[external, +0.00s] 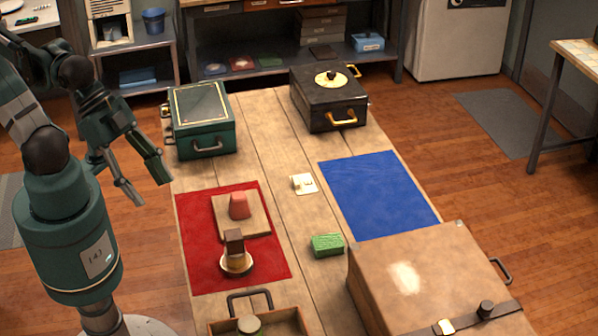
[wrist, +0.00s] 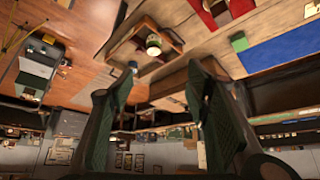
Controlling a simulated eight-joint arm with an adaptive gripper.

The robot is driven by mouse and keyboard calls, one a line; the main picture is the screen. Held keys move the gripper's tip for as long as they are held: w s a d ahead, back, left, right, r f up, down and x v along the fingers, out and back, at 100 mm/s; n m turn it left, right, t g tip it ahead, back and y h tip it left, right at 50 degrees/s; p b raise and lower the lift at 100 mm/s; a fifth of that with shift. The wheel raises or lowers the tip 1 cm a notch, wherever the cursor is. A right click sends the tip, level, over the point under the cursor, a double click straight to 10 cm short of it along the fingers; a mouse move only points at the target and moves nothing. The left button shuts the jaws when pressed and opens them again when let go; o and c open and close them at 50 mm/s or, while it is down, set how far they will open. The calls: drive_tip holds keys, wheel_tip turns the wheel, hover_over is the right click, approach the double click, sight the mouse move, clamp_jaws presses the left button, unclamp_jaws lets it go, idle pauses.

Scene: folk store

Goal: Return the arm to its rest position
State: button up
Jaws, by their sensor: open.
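My gripper (external: 154,191) is in the air just left of the wooden table in the external view, with its fingers spread and pointing down. It is beside the green case (external: 201,119) and the red mat (external: 261,277), apart from both. In the wrist view, my gripper (wrist: 160,72) shows two green fingers well apart with nothing held between them. The wrist camera looks out across the room at a tilted angle, with the table's edge at the top.
The red mat carries a board (external: 256,222) with a red block (external: 239,206), and a brown block on a round base (external: 236,262). A green block (external: 327,245), blue mat (external: 378,196), black case (external: 327,110) and large brown case (external: 423,275) are farther right. An open tray (external: 283,322) is at the front.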

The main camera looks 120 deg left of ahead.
drive_tip(key=shift+f+b, duration=1.95)
